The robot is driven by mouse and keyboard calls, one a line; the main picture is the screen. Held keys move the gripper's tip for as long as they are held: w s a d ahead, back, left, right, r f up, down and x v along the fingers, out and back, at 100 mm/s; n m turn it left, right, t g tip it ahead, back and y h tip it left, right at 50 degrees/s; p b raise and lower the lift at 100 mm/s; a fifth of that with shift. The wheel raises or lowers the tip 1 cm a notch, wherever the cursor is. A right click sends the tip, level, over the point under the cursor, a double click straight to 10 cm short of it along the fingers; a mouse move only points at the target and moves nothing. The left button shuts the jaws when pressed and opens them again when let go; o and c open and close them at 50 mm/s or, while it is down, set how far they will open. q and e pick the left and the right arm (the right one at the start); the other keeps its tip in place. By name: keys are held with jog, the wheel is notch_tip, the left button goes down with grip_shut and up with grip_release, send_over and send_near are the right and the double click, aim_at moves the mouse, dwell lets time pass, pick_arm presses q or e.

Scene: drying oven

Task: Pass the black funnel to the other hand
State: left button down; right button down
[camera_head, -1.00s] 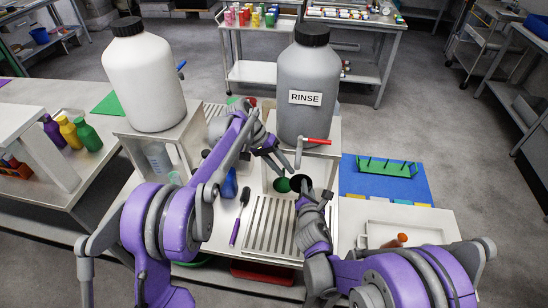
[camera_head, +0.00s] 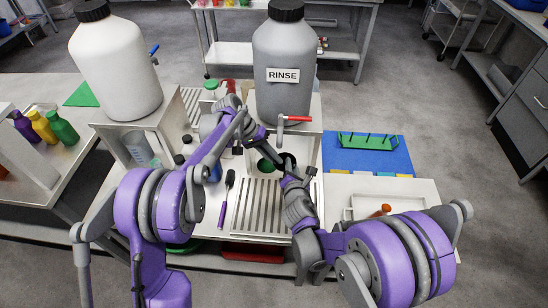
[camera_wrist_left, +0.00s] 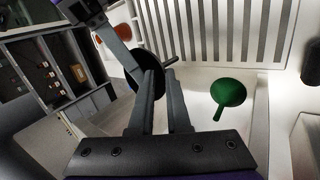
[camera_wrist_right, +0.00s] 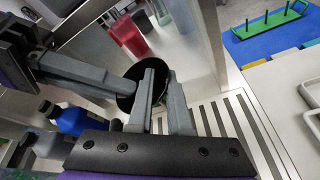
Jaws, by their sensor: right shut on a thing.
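The black funnel (camera_head: 289,159) is held above the drain grate in front of the rinse bottle. My right gripper (camera_wrist_right: 163,74) is shut on the funnel, whose dark disc (camera_wrist_right: 126,101) shows behind its fingers in the right wrist view. My left gripper (camera_wrist_left: 164,72) is at the funnel from the other side, its fingers a little apart. The funnel (camera_wrist_left: 148,84) overlaps those fingertips in the left wrist view, and I cannot see whether they touch it.
A green funnel (camera_wrist_left: 228,92) lies below on the white surface. The grate (camera_head: 262,205), a dark brush (camera_head: 225,195) and a blue bottle (camera_wrist_right: 68,118) are near. The RINSE bottle (camera_head: 284,95) and red-handled tap (camera_head: 297,118) stand behind. A green rack (camera_head: 367,141) is right.

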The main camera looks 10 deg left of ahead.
jog(key=shift+a, duration=0.2)
jog(key=c, duration=0.8)
grip_release()
jog(key=shift+o, duration=0.2)
jog(key=v, duration=1.2)
jog(key=s+d+r+m+g+h, duration=0.1)
jog(key=s+d+m+g+h, duration=0.1)
jog(key=d+m, duration=0.55)
jog(key=s+d+r+m+g+h, duration=0.1)
jog(key=s+d+m+g+h, duration=0.15)
jog(key=d+m, duration=0.5)
jog(key=s+d+m+g+y, duration=0.1)
jog(key=s+d+m+g, duration=0.1)
jog(key=s+m, duration=0.5)
jog(key=s+d+m+g, duration=0.2)
jog(key=s+m, duration=0.5)
jog(key=m, duration=0.2)
jog(key=shift+s+d+f+y, duration=0.3)
jog(key=shift+s+d+y, duration=0.05)
jog(key=shift+s, duration=0.05)
